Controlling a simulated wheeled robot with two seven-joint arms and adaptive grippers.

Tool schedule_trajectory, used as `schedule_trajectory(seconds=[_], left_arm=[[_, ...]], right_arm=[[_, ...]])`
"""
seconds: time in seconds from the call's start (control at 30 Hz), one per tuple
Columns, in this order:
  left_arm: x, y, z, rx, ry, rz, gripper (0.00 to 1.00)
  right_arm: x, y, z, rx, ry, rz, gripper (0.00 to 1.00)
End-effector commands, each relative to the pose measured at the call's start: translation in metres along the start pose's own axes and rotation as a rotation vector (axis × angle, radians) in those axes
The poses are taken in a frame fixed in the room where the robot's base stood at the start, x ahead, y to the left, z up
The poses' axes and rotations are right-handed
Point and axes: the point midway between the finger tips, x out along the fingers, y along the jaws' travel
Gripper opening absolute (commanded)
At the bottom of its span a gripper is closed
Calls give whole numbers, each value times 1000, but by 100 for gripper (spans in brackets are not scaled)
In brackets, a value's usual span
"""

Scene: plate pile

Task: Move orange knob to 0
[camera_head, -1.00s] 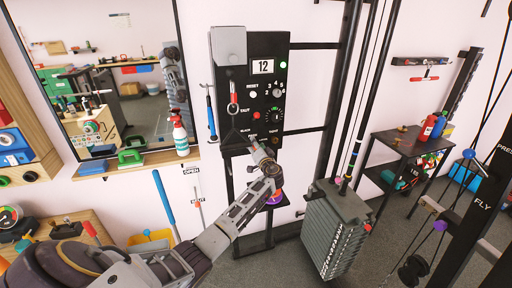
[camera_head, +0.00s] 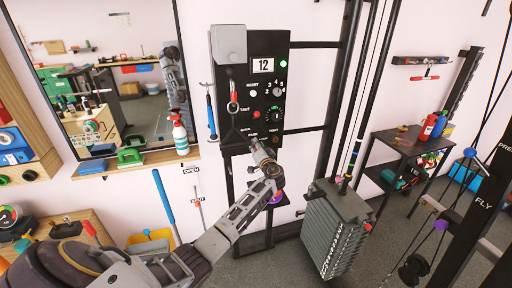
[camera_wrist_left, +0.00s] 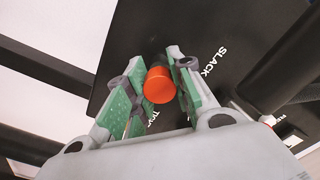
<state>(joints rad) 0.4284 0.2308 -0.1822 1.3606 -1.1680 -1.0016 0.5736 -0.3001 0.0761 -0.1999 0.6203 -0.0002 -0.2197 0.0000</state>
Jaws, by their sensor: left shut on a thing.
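A black panel (camera_head: 265,44) with dials, buttons and a display (camera_head: 263,66) reading 12 stands against the wall in the head view. My left gripper (camera_head: 260,150) reaches its lower edge. In the left wrist view the orange knob (camera_wrist_left: 159,86) sits on the black panel face, between the two green-padded fingers of the left gripper (camera_wrist_left: 160,80). The fingers are closed on its sides. White lettering reading SLACK (camera_wrist_left: 215,61) lies to its right; another word below is partly hidden. The head view does not show the knob clearly behind the gripper. My right gripper is not in view.
A grey weight stack (camera_head: 332,235) stands right of my arm. A shelf with a spray bottle (camera_head: 180,135) is at the left.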

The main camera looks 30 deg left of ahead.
Motion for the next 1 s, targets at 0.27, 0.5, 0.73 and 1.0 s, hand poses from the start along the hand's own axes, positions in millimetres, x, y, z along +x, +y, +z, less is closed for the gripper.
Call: schedule_trajectory(seconds=[0.27, 0.5, 0.73, 1.0], left_arm=[[-16, 2, 2, 0, -1, 3, 0], [-17, 3, 2, 2, -3, 5, 0], [-17, 2, 2, 1, -2, 4, 48], [-16, 1, 1, 1, -1, 2, 48]], right_arm=[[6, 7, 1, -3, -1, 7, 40], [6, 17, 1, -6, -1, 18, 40], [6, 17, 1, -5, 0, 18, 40], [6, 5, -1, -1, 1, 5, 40]])
